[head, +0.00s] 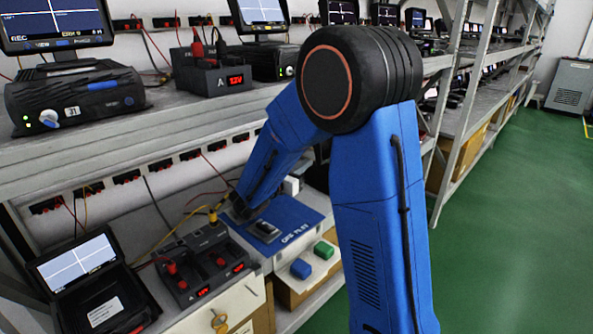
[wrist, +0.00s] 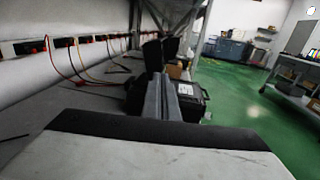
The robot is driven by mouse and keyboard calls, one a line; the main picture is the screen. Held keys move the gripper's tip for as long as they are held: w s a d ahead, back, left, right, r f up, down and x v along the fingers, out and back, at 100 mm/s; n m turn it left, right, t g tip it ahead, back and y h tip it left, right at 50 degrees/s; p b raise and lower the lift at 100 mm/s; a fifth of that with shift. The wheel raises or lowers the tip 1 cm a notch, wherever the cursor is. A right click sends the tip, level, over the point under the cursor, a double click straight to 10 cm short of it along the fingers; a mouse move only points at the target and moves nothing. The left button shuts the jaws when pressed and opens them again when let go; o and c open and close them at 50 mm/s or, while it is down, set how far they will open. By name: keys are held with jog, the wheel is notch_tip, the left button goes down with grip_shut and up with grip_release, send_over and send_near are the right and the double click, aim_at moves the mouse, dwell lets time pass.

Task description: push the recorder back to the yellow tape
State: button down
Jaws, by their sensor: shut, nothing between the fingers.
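A recorder (head: 85,298) with a raised lit screen and a white label sits on the lower shelf at the far left of the head view. In the wrist view a black case (wrist: 192,100) with a white label and a raised dark lid stands ahead on the shelf; I cannot tell if it is the same recorder. My gripper (wrist: 165,97) points at this case, shut and empty; I cannot tell if it touches it. In the head view my arm reaches down to the lower shelf, and the fingertips are not distinguishable there. I cannot make out any yellow tape.
A dark power supply (head: 205,262) with red plugs stands right of the recorder. A blue mat (head: 290,212) holds a small device, with a blue block (head: 301,268) and a green block (head: 323,250) in front. Cables hang along the wall. The green floor (head: 510,220) is open at right.

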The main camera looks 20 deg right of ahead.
aim_at(320, 154)
jog(key=shift+x, duration=3.1)
jog(key=x, duration=0.7)
jog(key=shift+d, duration=0.25)
